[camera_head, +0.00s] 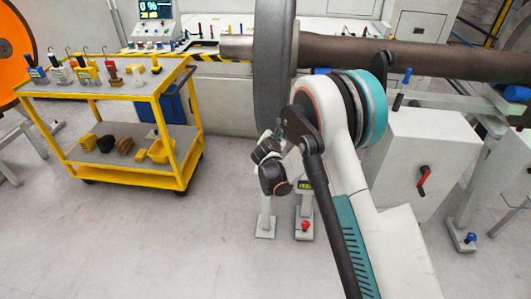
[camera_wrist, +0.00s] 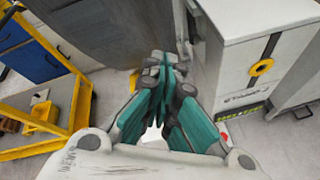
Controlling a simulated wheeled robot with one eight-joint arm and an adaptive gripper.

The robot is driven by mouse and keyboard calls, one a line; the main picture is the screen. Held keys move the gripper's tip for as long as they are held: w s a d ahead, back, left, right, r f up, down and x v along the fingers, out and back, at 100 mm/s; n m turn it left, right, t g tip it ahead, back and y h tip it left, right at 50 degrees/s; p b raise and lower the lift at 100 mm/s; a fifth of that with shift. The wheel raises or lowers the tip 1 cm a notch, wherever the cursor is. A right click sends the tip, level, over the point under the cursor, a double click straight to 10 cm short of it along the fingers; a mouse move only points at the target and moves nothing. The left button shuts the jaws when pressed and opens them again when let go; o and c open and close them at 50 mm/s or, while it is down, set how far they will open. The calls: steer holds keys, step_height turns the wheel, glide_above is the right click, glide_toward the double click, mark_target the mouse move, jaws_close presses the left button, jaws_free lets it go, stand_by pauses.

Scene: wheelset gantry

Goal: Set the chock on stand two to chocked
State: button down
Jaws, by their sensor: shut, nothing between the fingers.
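My gripper (camera_wrist: 166,66) is in the middle of the wrist view, with its teal fingers together and nothing held. It points toward the dark wheel face and the floor. I cannot surely pick out the chock or read a stand number. A small yellow part (camera_wrist: 133,80) shows just left of the fingers, partly hidden behind them, and I cannot tell what it is. In the head view a red lever (camera_head: 423,180) is on the side of a white cabinet, right of my arm. My arm hides much of the space under the axle.
The big wheel (camera_head: 273,60) and its axle (camera_head: 440,58) stand behind my arm. A yellow cart (camera_head: 120,172) with tools is at the left. In the wrist view a white cabinet (camera_wrist: 232,70) stands close on the right. Floor between cart and arm is clear.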

steer(key=a+f+n+t+y, duration=0.1)
steer(key=a+f+n, duration=0.2)
steer(key=f, duration=0.4)
steer(key=a+f+n, duration=0.3)
steer(key=f, duration=0.4)
steer(key=b+x, duration=0.3)
steer(key=x, duration=0.5)
steer(key=shift+w+a+b, duration=0.1)
steer(key=shift+w+b, duration=0.2)
steer(key=shift+w, duration=0.2)
steer(key=shift+r, duration=0.1)
